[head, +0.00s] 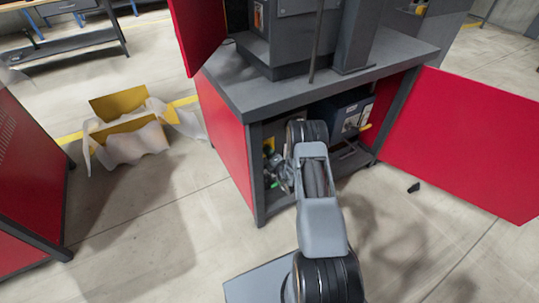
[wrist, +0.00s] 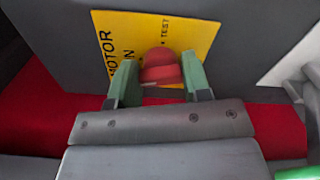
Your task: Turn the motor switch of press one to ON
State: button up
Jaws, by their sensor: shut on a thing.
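The motor switch is a red knob (wrist: 158,64) on a yellow plate (wrist: 200,38) in the wrist view. The plate reads MOTOR, ON and TEST; part of the lettering is hidden behind the knob and fingers. My gripper (wrist: 160,84) has one green finger on each side of the knob and is shut on it. The knob's pointer mark cannot be made out, so its exact setting is unclear. In the head view my arm reaches into the open cabinet under the press (head: 295,50); a bit of the yellow plate (head: 268,145) shows inside, and the knob is hidden.
The cabinet's red door (head: 465,140) stands open at right. A grey box (head: 350,113) sits inside the cabinet. A small black object (head: 414,187) lies on the floor at right.

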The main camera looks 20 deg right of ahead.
jog(key=shift+m, duration=1.5)
jog(key=o, duration=0.9)
jog(key=shift+o, duration=0.2)
jog(key=shift+s, duration=0.1)
jog(key=s+d+p, duration=0.1)
jog(key=s+p, duration=0.2)
jog(key=s, duration=1)
jog(key=shift+s+d, duration=0.25)
